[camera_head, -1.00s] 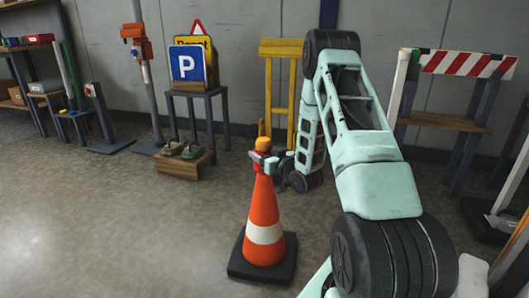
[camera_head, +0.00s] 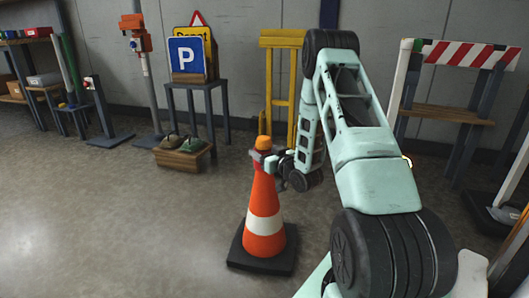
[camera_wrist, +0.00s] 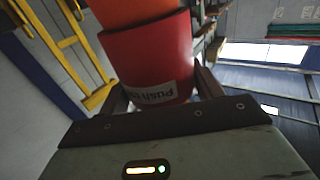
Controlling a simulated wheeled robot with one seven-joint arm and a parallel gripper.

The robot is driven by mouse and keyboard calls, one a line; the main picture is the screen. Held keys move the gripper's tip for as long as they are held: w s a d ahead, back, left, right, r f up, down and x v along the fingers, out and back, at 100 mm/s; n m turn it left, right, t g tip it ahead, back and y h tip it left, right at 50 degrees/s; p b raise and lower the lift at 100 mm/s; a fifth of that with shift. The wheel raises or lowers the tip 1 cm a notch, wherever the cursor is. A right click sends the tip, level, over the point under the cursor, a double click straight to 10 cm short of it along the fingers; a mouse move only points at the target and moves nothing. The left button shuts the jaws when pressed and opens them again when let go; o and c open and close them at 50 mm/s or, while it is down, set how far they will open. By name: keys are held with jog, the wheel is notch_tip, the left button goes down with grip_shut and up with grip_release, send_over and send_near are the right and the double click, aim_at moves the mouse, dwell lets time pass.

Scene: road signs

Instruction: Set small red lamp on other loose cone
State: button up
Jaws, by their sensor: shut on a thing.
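The small red lamp has a red body with a "Push" label and an orange top. In the head view its orange top (camera_head: 263,142) shows above my gripper (camera_head: 263,157); the wrist view shows its red body (camera_wrist: 150,58) between the two fingers (camera_wrist: 158,90). My gripper is shut on the lamp. The orange cone (camera_head: 264,205) with a white band stands upright on a dark square base, directly below the lamp. The fingers hide where lamp and cone tip meet, so I cannot tell whether they touch.
A blue parking sign (camera_head: 187,57) stands on a small table, with a low wooden box (camera_head: 184,153) before it. A yellow hand truck (camera_head: 281,85) leans at the wall behind. A striped barrier board (camera_head: 465,56) is at right. Floor left of the cone is clear.

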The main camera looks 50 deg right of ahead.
jog(key=o, duration=1.3)
jog(key=shift+c, duration=0.2)
jog(key=p+v, duration=0.5)
jog(key=v, duration=1.2)
jog(key=shift+s, duration=0.2)
